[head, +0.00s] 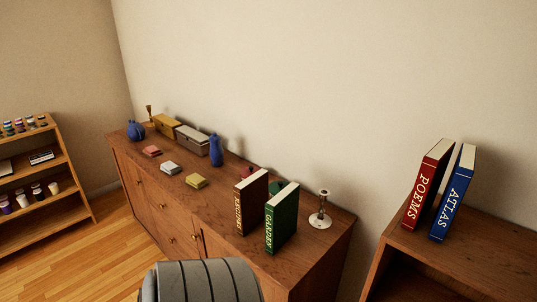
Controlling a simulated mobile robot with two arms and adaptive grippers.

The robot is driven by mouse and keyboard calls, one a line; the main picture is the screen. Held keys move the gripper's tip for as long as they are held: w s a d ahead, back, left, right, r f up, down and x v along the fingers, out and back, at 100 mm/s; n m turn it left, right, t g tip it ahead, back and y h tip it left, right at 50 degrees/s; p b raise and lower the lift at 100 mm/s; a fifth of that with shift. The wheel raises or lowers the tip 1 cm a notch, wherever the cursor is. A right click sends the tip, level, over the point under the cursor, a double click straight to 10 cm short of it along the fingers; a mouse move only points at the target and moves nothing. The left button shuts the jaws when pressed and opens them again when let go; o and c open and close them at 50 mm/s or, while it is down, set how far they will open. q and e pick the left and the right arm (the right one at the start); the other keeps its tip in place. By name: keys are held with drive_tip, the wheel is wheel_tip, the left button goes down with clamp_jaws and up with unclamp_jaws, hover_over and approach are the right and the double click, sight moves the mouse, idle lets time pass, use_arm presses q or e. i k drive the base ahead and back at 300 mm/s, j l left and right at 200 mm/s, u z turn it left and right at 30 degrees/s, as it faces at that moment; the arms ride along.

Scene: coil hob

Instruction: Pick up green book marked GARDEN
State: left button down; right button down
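The green book marked GARDEN (283,218) stands upright on the wooden sideboard (322,243), near its front edge and right end. Its spine with the light lettering faces me. A brown book (251,203) stands upright just to its left, with a narrow gap between their spines. Neither of my grippers shows in the head view, so I cannot tell how they stand.
A white candle holder (321,212) stands right of the green book. Red POEMS (427,186) and blue ATLAS (453,194) books stand on a shelf unit at right. A grey striped rounded thing (205,282) is at the bottom, before the sideboard. Floor at left is clear.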

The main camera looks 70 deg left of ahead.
sight(281, 210)
drive_tip(key=u, duration=2.1)
